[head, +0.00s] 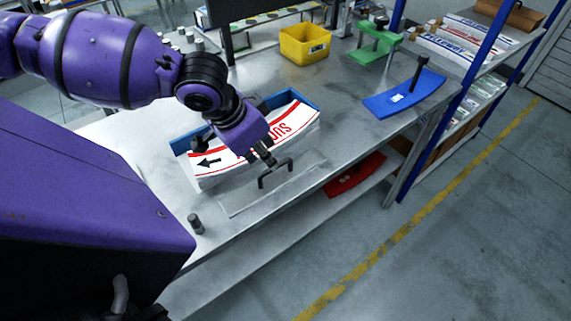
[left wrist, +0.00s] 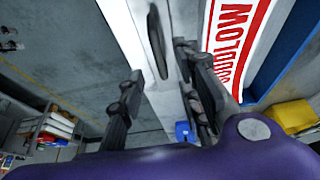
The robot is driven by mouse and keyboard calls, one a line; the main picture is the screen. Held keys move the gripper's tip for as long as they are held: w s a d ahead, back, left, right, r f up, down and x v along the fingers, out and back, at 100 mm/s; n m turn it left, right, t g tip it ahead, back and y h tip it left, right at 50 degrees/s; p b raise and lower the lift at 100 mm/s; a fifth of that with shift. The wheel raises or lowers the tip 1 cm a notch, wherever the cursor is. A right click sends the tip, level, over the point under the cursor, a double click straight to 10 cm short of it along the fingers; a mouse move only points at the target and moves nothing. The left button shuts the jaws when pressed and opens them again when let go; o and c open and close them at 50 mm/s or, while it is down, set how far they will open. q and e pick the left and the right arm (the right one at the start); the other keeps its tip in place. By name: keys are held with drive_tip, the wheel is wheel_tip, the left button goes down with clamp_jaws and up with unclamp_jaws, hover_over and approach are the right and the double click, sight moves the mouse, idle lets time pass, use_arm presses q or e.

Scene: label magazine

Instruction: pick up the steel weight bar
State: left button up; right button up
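The steel weight bar (head: 246,201) is a long flat grey bar with a black arched handle (head: 275,171). It lies on the steel bench near the front edge, in front of the label magazine. In the left wrist view the pale bar (left wrist: 128,28) runs up to the top edge, with its dark handle (left wrist: 156,45) ahead of the fingers. My left gripper (head: 264,157) is just above the handle. In the left wrist view its fingers (left wrist: 165,100) are apart with nothing between their tips. My right gripper is not in view.
The blue label magazine (head: 181,146) with red-and-white labels is right behind the bar. A small grey cylinder (head: 195,224) stands left of the bar. A yellow bin (head: 305,43), a green fixture (head: 375,46) and a blue plate (head: 405,95) stand farther back. A red part (head: 355,176) is on the lower shelf.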

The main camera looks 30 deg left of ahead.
sight(276, 173)
use_arm(q)
drive_tip(key=f, duration=0.2)
drive_tip(key=shift+w+d+f, duration=0.1)
drive_tip(key=shift+d+f, duration=0.15)
drive_tip(key=shift+f, duration=0.05)
drive_tip(key=x, duration=0.3)
drive_tip(key=shift+w+f+b, duration=0.25)
drive_tip(key=shift+w+b, duration=0.1)
drive_tip(key=shift+w, duration=0.1)
drive_tip(key=shift+w+d+f, duration=0.1)
drive_tip(key=shift+w+f, duration=0.1)
drive_tip(key=shift+f, duration=0.2)
drive_tip(key=c, duration=0.7)
clamp_jaws()
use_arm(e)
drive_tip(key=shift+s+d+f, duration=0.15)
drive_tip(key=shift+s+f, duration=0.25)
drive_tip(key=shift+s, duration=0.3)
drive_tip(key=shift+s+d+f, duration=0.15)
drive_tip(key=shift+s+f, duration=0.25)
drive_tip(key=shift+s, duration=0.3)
use_arm(q)
drive_tip(key=shift+w, duration=0.1)
